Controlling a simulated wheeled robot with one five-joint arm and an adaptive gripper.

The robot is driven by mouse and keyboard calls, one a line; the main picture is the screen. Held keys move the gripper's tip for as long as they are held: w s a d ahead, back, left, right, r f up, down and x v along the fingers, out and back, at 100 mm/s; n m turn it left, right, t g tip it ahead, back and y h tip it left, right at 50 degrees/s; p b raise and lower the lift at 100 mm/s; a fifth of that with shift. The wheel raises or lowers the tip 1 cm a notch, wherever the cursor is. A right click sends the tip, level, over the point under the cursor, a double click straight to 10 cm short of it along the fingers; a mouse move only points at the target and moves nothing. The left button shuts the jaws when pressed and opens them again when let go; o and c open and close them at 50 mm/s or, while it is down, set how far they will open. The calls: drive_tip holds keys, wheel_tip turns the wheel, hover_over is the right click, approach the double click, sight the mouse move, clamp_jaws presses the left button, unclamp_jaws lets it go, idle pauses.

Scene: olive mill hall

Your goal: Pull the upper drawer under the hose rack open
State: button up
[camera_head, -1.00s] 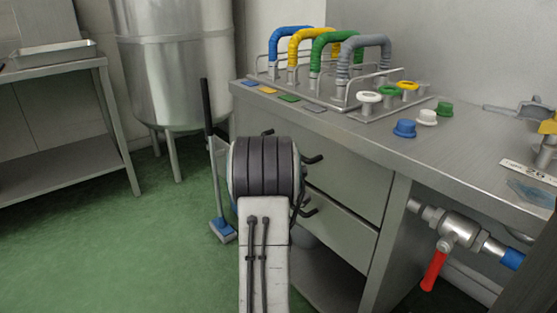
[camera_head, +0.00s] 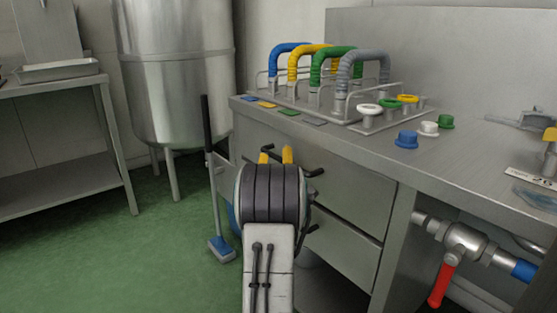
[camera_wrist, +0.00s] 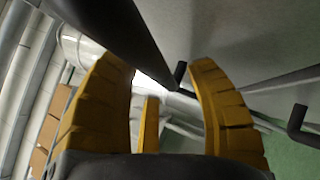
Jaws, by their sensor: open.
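The grey upper drawer (camera_head: 350,190) is in the bench under the hose rack (camera_head: 340,100). Its front looks flush, so it appears shut. Its black bar handle (camera_head: 311,172) is partly hidden behind my wrist in the head view. My gripper (camera_head: 277,152) is open, with its yellow fingers at the handle's left part. In the wrist view a thick dark bar (camera_wrist: 115,32), apparently this handle, runs very close above the left finger and ends between the fingertips of my gripper (camera_wrist: 168,72). I cannot tell whether they touch.
The lower drawer (camera_head: 345,248) has a similar black handle, also in the wrist view (camera_wrist: 298,122). A blue-headed broom (camera_head: 222,248) stands left of my arm. A red-levered valve (camera_head: 441,283) is at the right. Green floor (camera_head: 120,250) is clear at the left.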

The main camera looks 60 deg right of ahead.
drive_tip(key=shift+w+d+r, duration=0.1)
drive_tip(key=shift+d, duration=0.1)
drive_tip(key=shift+c, duration=0.3)
clamp_jaws()
idle(0.3)
